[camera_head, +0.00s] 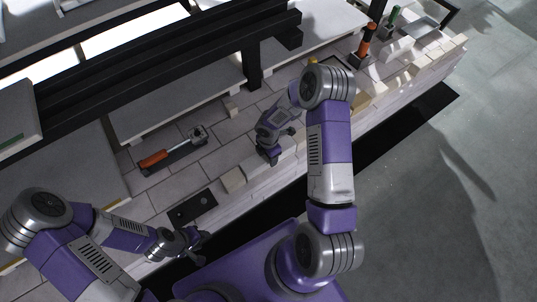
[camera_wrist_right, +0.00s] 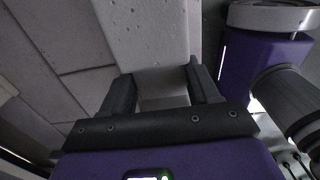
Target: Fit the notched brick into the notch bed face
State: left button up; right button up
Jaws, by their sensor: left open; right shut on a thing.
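My right gripper (camera_head: 269,157) is low over the row of pale bricks along the front edge of the kiln car. In the right wrist view, its two dark fingers (camera_wrist_right: 162,88) are shut on a pale brick (camera_wrist_right: 165,80), taken to be the notched brick. A larger pitted pale block (camera_wrist_right: 145,32) shows just beyond the fingertips. Any notch in the held brick and the notch bed face cannot be made out. My left gripper (camera_head: 190,245) is open and empty near the front edge at the lower left, by a dark plate (camera_head: 192,208).
A pale brick (camera_head: 233,180) ends the row left of my right gripper. An orange-handled tool (camera_head: 155,159) lies on the tiled deck behind. A black beam (camera_head: 170,75) crosses above the deck. Upright orange and green-handled tools (camera_head: 366,42) stand at the far right.

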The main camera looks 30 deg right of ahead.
jog(key=shift+f, duration=0.25)
jog(key=o, duration=1.4)
jog(key=shift+r, duration=0.1)
jog(key=shift+r+p, duration=3.15)
jog(key=shift+r, duration=0.8)
